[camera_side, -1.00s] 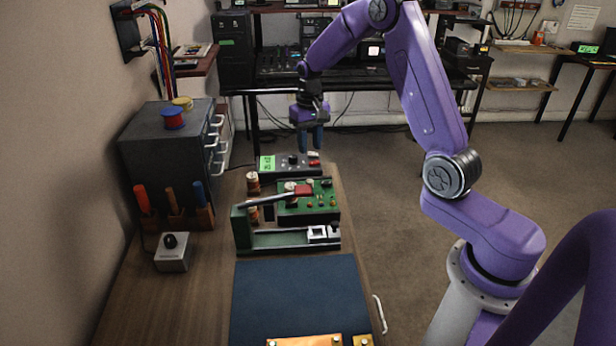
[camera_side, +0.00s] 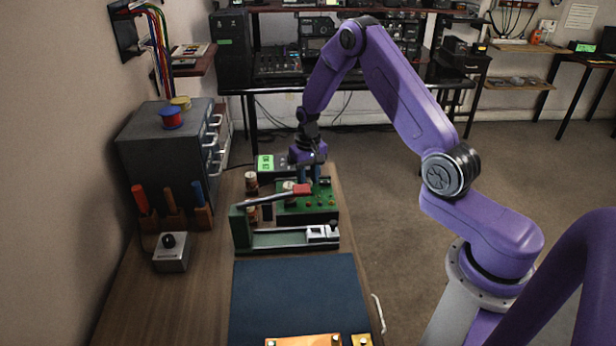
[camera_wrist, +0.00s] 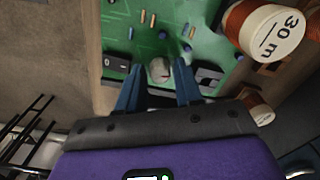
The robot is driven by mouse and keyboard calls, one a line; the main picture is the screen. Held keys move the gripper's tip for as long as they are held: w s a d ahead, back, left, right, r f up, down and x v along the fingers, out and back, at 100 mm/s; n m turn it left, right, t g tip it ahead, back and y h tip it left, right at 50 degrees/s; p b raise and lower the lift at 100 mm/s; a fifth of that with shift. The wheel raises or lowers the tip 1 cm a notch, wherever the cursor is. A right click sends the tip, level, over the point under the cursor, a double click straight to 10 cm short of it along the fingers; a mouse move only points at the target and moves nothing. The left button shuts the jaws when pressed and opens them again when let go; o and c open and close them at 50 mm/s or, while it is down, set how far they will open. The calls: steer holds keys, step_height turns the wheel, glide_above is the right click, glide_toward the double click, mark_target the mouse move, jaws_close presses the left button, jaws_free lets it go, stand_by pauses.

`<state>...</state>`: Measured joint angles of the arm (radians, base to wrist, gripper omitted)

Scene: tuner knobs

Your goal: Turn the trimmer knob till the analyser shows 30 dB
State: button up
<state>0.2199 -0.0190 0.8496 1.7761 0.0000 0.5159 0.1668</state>
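A green circuit board (camera_side: 295,204) lies on the bench. A pale round knob (camera_wrist: 159,70), apparently the trimmer, stands on it in the wrist view. My gripper (camera_wrist: 158,85) is open, with one blue finger on either side of the knob. I see a gap on both sides, and contact is not clear. In the side view my gripper (camera_side: 309,180) is low over the back of the board, and its fingers hide the knob. The analyser seems to be the dark box with a green display (camera_side: 265,162) behind the board; its digits are too small to read surely.
A green lever device with a red handle (camera_side: 302,189) stands in front of the board. Copper coils (camera_wrist: 258,40), one marked "30 m", stand close beside it. A grey box with a black knob (camera_side: 170,250) and a tool rack (camera_side: 175,218) are at left.

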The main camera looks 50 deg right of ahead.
mark_target(308, 180)
jaws_close()
steer(key=shift+m, duration=1.3)
jaws_free()
step_height(308, 180, up, 18)
steer(key=shift+f, duration=0.25)
stand_by(0.7)
